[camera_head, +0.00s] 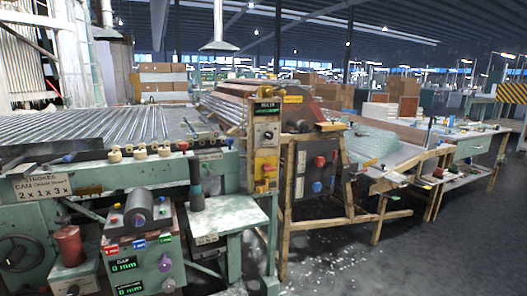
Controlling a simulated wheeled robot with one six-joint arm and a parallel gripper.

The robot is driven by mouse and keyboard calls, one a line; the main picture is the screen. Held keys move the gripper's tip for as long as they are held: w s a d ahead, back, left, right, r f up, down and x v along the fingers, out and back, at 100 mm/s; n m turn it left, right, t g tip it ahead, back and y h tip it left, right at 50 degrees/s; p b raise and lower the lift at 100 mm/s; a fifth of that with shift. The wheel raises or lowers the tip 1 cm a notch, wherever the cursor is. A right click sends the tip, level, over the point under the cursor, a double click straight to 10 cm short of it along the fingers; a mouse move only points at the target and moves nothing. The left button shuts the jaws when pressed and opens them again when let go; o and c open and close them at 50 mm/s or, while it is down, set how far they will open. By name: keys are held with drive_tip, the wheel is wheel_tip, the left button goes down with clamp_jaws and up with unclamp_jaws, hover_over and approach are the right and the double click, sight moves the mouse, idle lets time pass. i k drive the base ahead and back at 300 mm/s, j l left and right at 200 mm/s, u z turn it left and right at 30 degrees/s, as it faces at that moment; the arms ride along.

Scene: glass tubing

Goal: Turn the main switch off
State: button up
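No label that I can read names the main switch. A yellow switch box (265,170) with a red part on its front is mounted on a post left of the middle. A grey display panel (266,128) with a dark sign on top sits above it. To the right, a dark panel (306,168) in a wooden frame carries a red knob (320,161) and a blue knob (317,187). Their on or off positions are too small to tell. My gripper is not in view.
A green machine (170,180) with glass tubes fills the left. A control box (142,262) with green displays and a handwheel (15,253) stand at its front. A wooden-legged bench (400,180) and a long table (485,145) are at right. The floor (440,250) is clear at lower right.

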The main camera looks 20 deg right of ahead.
sight(267, 167)
drive_tip(key=i+l, duration=0.85)
drive_tip(key=i, duration=0.15)
drive_tip(key=l+z, duration=0.05)
